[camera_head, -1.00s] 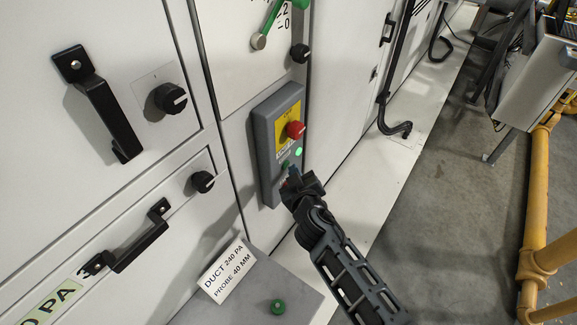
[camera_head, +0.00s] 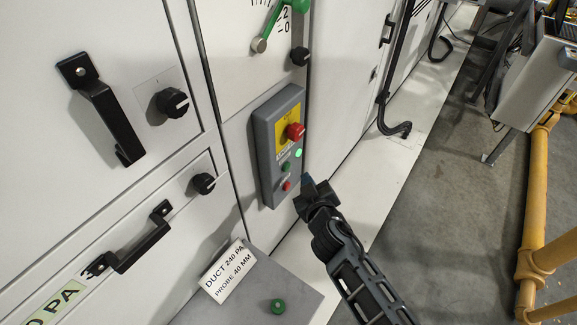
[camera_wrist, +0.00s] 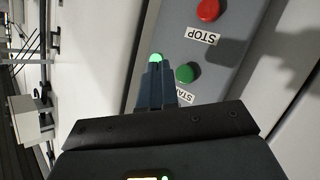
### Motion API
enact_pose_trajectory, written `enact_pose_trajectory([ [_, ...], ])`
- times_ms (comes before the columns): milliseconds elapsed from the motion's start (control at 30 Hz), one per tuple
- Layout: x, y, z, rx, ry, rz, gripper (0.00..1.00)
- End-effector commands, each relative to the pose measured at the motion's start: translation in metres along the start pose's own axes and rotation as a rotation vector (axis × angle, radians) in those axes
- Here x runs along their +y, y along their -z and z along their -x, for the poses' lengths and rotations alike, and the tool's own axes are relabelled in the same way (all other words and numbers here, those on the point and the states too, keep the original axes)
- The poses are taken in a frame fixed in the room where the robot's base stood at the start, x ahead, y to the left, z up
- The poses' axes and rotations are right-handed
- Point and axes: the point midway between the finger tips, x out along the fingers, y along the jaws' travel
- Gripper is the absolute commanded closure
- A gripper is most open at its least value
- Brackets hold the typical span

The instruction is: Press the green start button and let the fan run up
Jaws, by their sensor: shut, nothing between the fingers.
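The grey control box (camera_head: 263,165) is fixed to the white cabinet front. On it the green start button (camera_head: 285,167) is in plain view, and it also shows in the wrist view (camera_wrist: 185,73) beside a partly hidden START label. A bright green lamp (camera_head: 298,153) is lit above it; it shows in the wrist view (camera_wrist: 155,57) too, partly behind the fingertips. The red stop button (camera_head: 287,186) sits below the green one. My gripper (camera_head: 306,180) is shut and empty, just right of the box. It is apart from the green button.
A red mushroom button (camera_head: 295,130) on a yellow plate stands out at the box's top. Black handles (camera_head: 105,115) and knobs (camera_head: 170,98) project from the cabinet. A grey ledge (camera_head: 245,300) with a label card and a green-topped piece lies below.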

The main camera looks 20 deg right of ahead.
Motion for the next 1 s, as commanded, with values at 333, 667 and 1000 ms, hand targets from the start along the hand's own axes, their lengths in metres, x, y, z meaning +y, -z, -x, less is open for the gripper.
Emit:
enact_pose_trajectory([
  [333, 0.013, -0.012, 0.017, 0.0, -0.001, 0.0, 1.0],
  [667, 0.013, -0.013, 0.018, 0.0, 0.0, 0.001, 1.0],
  [1000, 0.013, -0.013, 0.017, 0.0, 0.0, 0.001, 1.0],
])
